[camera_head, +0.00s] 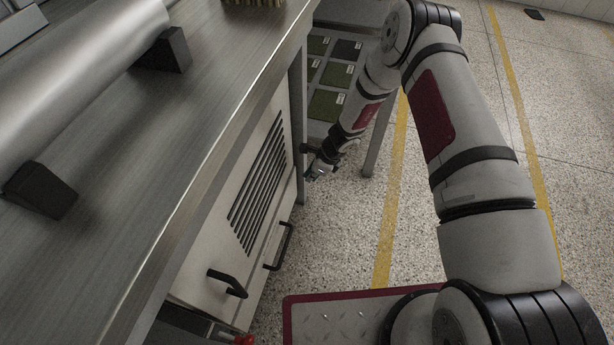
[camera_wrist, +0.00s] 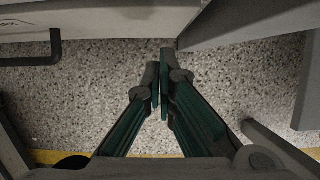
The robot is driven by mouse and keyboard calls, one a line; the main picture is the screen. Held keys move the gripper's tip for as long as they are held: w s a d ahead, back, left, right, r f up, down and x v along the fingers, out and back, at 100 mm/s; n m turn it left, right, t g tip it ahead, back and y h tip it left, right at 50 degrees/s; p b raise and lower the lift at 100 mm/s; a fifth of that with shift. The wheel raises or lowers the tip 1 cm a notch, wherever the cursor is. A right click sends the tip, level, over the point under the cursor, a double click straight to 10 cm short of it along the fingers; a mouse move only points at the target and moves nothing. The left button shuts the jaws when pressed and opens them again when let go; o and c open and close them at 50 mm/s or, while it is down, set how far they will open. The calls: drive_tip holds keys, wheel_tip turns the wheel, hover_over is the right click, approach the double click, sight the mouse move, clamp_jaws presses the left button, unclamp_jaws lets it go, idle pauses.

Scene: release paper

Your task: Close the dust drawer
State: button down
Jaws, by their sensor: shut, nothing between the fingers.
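A pale cabinet (camera_head: 215,235) with a louvred front stands under the metal bench. It has two black bar handles, one on the louvred panel (camera_head: 228,284) and one lower and farther along (camera_head: 279,246). The dust drawer seems to be the lower part with the second handle; I cannot tell how far out it stands. My gripper (camera_head: 318,170) is beyond the cabinet's far end, low, near the bench leg. In the wrist view my gripper (camera_wrist: 160,68) is shut and empty, its tips near the corner of a pale panel (camera_wrist: 110,22). A black handle (camera_wrist: 42,58) shows left of it.
A large metal roll (camera_head: 75,70) rests on black supports on the bench top (camera_head: 190,125). A rack with green and dark panels (camera_head: 330,75) stands beyond the bench. A rack leg (camera_head: 378,135) is close to my gripper. Speckled floor with yellow lines (camera_head: 390,225) is open at right.

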drive_tip(key=s+d+f+p+v, duration=0.15)
drive_tip(key=p+v, duration=0.25)
drive_tip(key=v, duration=0.6)
wheel_tip(320, 180, up, 20)
drive_tip(key=w+a+n+y, duration=0.1)
drive_tip(key=n, duration=0.5)
drive_tip(key=s+r+n, duration=0.3)
drive_tip(key=s+r, duration=0.2)
drive_tip(key=r, duration=0.3)
drive_tip(key=s+r+n, duration=0.3)
drive_tip(key=s+r, duration=0.1)
drive_tip(key=r, duration=0.4)
drive_tip(key=s+d+r+n+g+h, duration=0.1)
drive_tip(key=s+r+n, duration=0.2)
drive_tip(key=s+r, duration=0.3)
drive_tip(key=s+d+r+n+h, duration=0.15)
drive_tip(key=s+r, duration=0.25)
drive_tip(key=s, duration=0.5)
drive_tip(key=s+d+r+n+h, duration=0.1)
drive_tip(key=s+d+n, duration=0.25)
drive_tip(key=s, duration=0.45)
drive_tip(key=s+d+r+n+h, duration=0.15)
drive_tip(key=s+d, duration=0.25)
drive_tip(key=s, duration=0.5)
wheel_tip(320, 180, up, 28)
drive_tip(key=t+p, duration=0.3)
drive_tip(key=p, duration=2.4)
drive_tip(key=shift+d+t, duration=0.15)
drive_tip(key=shift+t, duration=0.15)
